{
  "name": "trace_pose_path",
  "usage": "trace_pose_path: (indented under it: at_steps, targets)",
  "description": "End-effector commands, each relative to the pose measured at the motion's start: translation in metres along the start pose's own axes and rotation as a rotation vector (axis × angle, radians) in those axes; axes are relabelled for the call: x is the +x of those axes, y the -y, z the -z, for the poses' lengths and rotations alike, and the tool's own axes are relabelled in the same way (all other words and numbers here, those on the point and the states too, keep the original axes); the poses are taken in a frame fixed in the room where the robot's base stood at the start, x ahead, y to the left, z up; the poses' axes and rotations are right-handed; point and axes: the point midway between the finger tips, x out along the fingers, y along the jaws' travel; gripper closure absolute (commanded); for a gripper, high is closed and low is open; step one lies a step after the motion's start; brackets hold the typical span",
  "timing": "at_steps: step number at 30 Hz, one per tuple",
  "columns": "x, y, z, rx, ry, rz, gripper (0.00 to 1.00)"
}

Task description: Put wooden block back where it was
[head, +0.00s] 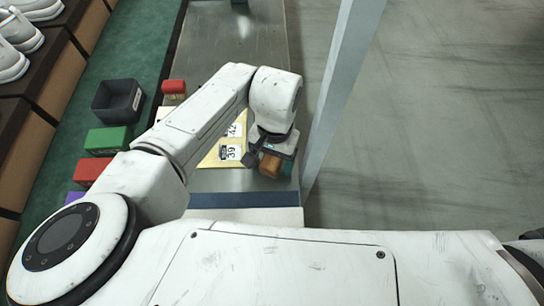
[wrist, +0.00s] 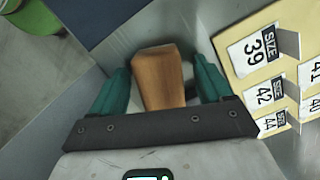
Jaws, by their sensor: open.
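The wooden block (head: 270,166) is orange-brown and sits at my gripper (head: 274,156), near the front right end of the metal table (head: 230,182). In the wrist view the wooden block (wrist: 158,80) stands between the two teal fingers of my gripper (wrist: 160,72). The fingers are apart, with a visible gap on each side of the block's far part. The block's near end is hidden by the dark gripper bar. I cannot tell whether its underside rests on the metal.
A yellow board with size cards (head: 222,154) lies left of my gripper; it also shows in the wrist view (wrist: 236,70). A red block (head: 174,87) is farther back. A black bin (head: 118,100) and green box (head: 108,139) stand left. A grey post (head: 340,95) rises at right.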

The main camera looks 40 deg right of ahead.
Motion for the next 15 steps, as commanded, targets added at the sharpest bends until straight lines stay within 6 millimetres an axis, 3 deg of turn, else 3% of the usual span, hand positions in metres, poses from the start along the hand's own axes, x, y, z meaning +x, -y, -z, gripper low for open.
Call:
trace_pose_path:
  at_steps: [8,15]
  targets:
    - [-0.007,0.0,0.0,0.001,-0.001,0.0,0.21]
    - [-0.048,0.001,0.0,0.0,-0.002,0.001,0.21]
